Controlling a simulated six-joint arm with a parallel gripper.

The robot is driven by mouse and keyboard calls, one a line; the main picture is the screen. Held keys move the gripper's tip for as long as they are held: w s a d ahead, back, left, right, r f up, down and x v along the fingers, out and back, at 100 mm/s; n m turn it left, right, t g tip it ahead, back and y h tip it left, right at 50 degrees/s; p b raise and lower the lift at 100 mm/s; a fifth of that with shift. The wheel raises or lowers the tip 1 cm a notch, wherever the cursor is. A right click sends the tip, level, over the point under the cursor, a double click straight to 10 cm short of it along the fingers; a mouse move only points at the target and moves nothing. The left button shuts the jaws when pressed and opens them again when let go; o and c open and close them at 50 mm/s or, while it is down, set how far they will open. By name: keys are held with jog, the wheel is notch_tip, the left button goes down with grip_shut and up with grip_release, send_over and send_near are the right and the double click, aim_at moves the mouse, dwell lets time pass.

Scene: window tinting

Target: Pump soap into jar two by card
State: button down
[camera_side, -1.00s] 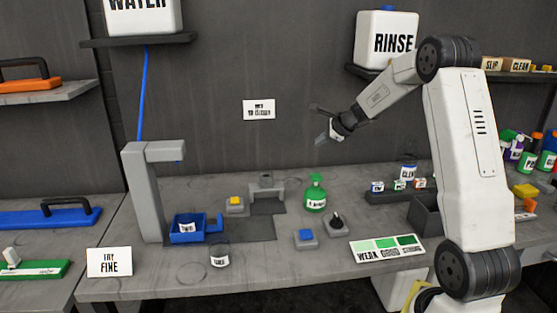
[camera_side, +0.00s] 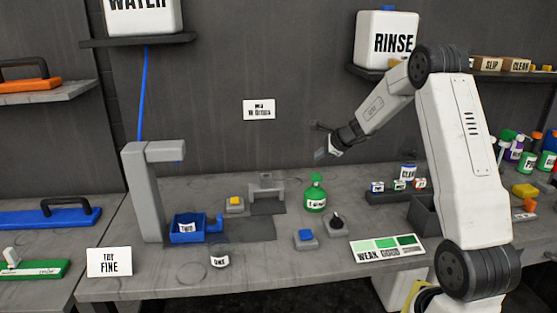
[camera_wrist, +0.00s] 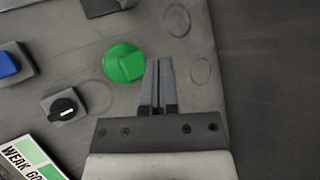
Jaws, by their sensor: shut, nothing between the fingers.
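In the wrist view the green bottle (camera_wrist: 124,63) shows from above, just left of my fingers. My gripper (camera_side: 325,142) is shut and empty, in the air above the bottle and apart from it. The shut fingers also show in the wrist view (camera_wrist: 159,82). A small clear jar (camera_side: 219,257) with a label too blurred to read stands near the front edge. A white card (camera_side: 109,262) reading "TRY FINE" stands at the front left.
A blue tray (camera_side: 187,232) holds a labelled jar beside the grey post. A blue button (camera_side: 306,238), a black knob (camera_side: 337,221) and a weak-to-strong green chart (camera_side: 387,249) lie to the right. A yellow button (camera_side: 235,204) sits behind. A white card hangs on the wall.

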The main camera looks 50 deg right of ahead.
aim_at(316, 175)
jog(key=shift+f, duration=2.05)
jog(key=shift+f, duration=1.35)
dwell(2.4)
jog(key=shift+r, duration=1.35)
jog(key=shift+r, duration=2.55)
